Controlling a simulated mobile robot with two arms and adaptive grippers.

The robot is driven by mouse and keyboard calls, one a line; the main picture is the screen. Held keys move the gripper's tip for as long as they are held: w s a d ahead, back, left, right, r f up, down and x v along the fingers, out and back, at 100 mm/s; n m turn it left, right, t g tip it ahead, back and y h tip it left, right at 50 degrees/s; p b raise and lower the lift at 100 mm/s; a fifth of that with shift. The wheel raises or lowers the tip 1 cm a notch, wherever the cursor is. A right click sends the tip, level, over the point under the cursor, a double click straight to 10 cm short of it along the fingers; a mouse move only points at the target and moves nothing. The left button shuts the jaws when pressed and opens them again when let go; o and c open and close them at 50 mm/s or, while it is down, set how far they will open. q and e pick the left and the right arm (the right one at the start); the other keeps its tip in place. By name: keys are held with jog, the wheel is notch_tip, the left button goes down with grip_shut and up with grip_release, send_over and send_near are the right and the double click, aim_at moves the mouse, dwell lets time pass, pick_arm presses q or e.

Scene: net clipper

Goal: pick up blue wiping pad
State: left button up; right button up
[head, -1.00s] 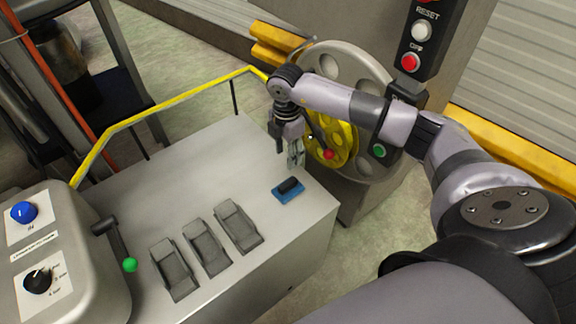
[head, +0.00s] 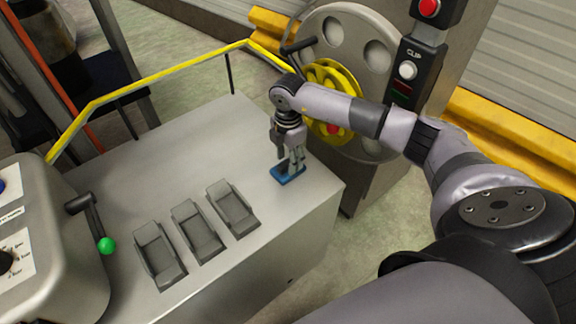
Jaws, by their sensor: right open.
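The blue wiping pad (head: 287,177) lies flat on the grey cabinet top, near its right edge. Its dark handle is mostly hidden by my right gripper (head: 291,168). The right gripper points down directly over the pad, with its fingers at or just above the handle. The fingers are open. I cannot tell whether they touch the pad. My left gripper is not in view.
Several grey pedals or rockers (head: 198,231) sit left of the pad on the cabinet top (head: 190,150). A yellow rail (head: 150,92) runs behind. A wheel with a yellow hub (head: 340,85) and a button panel (head: 408,75) stand behind my right arm.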

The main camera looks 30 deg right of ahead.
jog(key=shift+f, duration=0.15)
jog(key=shift+c, duration=0.6)
grip_shut()
